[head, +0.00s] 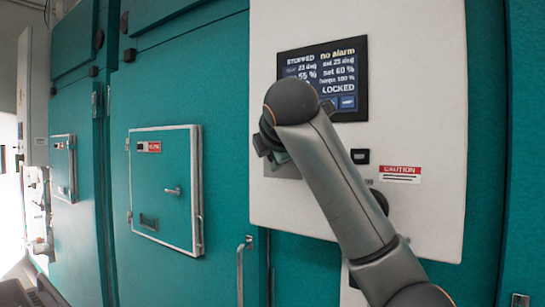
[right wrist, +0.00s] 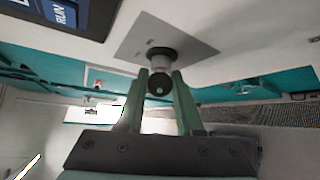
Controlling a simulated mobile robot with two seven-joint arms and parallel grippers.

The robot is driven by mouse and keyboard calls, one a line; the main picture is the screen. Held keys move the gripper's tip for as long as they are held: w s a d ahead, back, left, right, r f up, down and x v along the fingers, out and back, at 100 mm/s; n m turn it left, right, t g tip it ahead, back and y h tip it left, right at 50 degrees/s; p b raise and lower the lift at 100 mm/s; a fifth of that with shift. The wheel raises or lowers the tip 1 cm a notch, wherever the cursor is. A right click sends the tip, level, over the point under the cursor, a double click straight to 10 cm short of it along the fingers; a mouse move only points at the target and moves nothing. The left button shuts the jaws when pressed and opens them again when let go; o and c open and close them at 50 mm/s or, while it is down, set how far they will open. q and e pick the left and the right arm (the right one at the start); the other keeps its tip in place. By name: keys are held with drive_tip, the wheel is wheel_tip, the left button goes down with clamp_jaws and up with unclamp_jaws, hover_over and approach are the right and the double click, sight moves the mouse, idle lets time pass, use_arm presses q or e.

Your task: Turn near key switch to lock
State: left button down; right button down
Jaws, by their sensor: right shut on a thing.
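The near key switch (right wrist: 160,82) is a black round knob on a grey metal plate (right wrist: 176,38) in the right wrist view. My right gripper (right wrist: 159,76) has its two green fingers on either side of the knob and is shut on it. In the head view my right arm hides the knob and most of the gripper (head: 278,156); part of the plate shows beside it. The screen (head: 340,78) above reads "STOPPED", "no alarm" and "LOCKED". My left gripper is not in view.
The switch sits on a white control panel (head: 430,130) with a red caution label (head: 400,174) and a small black switch (head: 360,156). Teal chamber doors stand to the left, one with a small hatch (head: 166,190) and its handle.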

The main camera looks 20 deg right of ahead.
idle(0.4)
drive_tip(key=c, duration=0.6)
unclamp_jaws()
drive_tip(key=shift+o, duration=0.2)
drive_tip(key=shift+s, duration=0.1)
drive_tip(key=shift+s+a+r, duration=0.1)
drive_tip(key=shift+s, duration=0.2)
drive_tip(key=b+v, duration=0.3)
drive_tip(key=v, duration=0.8)
drive_tip(key=shift+s+r, duration=0.25)
drive_tip(key=shift+r, duration=0.05)
drive_tip(key=shift+w+a, duration=0.1)
